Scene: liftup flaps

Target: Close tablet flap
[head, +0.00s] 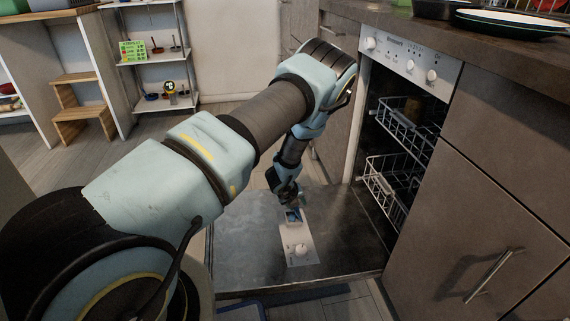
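The dishwasher door (240,265) is folded down flat in front of the dishwasher. A detergent dispenser panel (297,247) is set in its inner face, with a round white cap at its near end. A small bluish compartment (293,216) shows at its far end, which I take as the tablet compartment. Its flap looks open, but it is too small to be sure. My gripper (296,202) points down right at that compartment, touching or just above it. The fingers are small, dark and partly hidden, so I cannot tell if they are open or shut.
Two wire racks (405,125) sit inside the open dishwasher at the right. Cabinets with a handle (493,276) stand nearer on the right under a counter (470,45) with pans. Wooden steps (80,110) and shelves stand back left. Floor is clear beyond the door.

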